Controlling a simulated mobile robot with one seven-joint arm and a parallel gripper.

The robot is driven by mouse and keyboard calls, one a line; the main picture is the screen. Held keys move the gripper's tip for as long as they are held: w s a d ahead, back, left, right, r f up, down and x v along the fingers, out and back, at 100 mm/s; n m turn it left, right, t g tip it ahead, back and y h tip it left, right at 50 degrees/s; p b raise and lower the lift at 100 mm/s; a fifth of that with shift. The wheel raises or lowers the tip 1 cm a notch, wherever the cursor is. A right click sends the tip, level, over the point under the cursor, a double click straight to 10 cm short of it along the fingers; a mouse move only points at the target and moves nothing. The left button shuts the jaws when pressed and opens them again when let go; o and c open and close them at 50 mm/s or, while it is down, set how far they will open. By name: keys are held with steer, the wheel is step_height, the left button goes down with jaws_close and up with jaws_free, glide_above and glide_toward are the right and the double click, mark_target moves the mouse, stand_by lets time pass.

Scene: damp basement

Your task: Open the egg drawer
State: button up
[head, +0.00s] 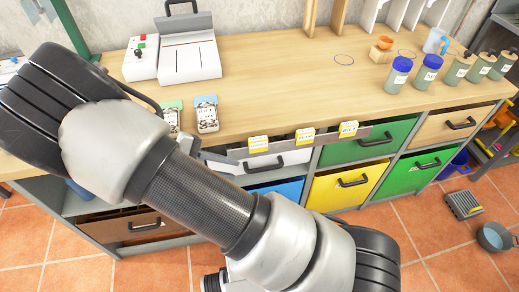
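A bank of drawers sits under the wooden worktop (290,75). I see a white drawer (290,158), a blue drawer (284,187), a yellow drawer (343,186), an upper green drawer (385,142), a lower green drawer (418,170), a light wood drawer (450,126) and a brown drawer (130,227) at lower left. Most show dark bar handles. Small labels on the fronts are too small to read, so I cannot tell which is the egg drawer. My arm crosses the left and middle, covering part of the drawer bank.
Yellow tags (305,137) stand along a strip at the worktop's front edge. Two small card-like items (206,114) lie near that edge. A white device (188,55) and several jars (398,73) stand on top.

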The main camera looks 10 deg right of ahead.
mark_target(260, 171)
step_height(260, 171, down, 10)
steer(key=w+a+n+t+h+b, duration=0.1)
steer(key=a+n+t+h+b, duration=0.2)
steer(key=t+h, duration=0.15)
steer(key=shift+y, duration=0.45)
steer(key=x, duration=0.8)
steer(key=b+x, duration=0.1)
steer(key=x, duration=0.8)
steer(key=shift+w+d, duration=0.15)
steer(key=shift+w, duration=0.15)
jaws_close()
